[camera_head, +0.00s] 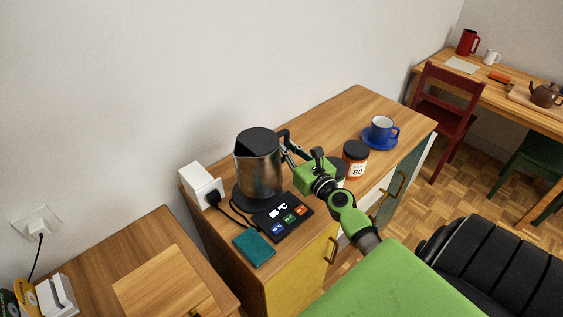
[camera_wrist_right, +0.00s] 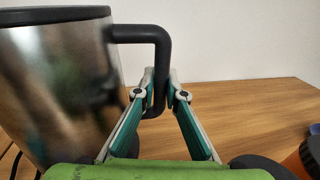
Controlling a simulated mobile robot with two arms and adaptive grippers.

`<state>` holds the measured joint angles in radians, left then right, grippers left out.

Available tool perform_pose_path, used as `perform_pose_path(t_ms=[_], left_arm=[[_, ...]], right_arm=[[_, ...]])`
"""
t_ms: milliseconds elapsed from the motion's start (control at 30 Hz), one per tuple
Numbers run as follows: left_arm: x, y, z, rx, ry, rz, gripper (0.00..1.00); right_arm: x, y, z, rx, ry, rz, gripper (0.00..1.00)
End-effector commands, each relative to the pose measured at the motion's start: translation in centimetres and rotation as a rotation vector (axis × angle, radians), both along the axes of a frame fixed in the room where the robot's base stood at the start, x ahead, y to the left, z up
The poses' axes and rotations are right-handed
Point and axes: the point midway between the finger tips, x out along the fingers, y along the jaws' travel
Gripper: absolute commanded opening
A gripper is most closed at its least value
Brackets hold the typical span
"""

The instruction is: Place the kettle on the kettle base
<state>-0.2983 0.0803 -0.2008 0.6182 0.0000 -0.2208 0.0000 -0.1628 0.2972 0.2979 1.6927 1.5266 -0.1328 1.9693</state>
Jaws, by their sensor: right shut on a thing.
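The kettle (camera_head: 259,168), brushed metal with a black lid, is upright on the left part of the wooden cabinet in the head view. It fills the left side of the wrist view (camera_wrist_right: 60,85). Its black handle (camera_wrist_right: 162,55) points toward my right gripper. My right gripper (camera_head: 288,154) is shut on the handle; in the wrist view its fingertips (camera_wrist_right: 160,90) press on it from both sides. Whether the kettle touches the base is hidden. My left gripper is not in view.
A white socket box with a black plug (camera_head: 202,183) stands left of the kettle. A teal pad (camera_head: 254,248) lies in front. A jar with a dark lid (camera_head: 355,160) stands close right of my gripper, and a blue cup on a saucer (camera_head: 380,130) is farther right.

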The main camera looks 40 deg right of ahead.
Motion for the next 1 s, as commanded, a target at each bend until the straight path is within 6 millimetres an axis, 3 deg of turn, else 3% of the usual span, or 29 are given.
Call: perform_pose_path(t_ms=[267,600,967,1000], left_arm=[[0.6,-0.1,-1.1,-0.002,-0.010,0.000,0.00],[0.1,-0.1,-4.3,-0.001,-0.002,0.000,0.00],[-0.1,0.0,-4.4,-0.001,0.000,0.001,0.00],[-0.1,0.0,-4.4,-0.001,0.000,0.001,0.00]], right_arm=[[1.1,0.3,-1.1,0.004,-0.008,-0.001,0.00],[1.5,0.5,-4.6,0.003,-0.006,-0.001,0.00],[1.5,0.5,-4.7,0.003,-0.006,-0.001,0.00],[1.4,0.5,-5.0,0.001,0.001,-0.001,0.16]])
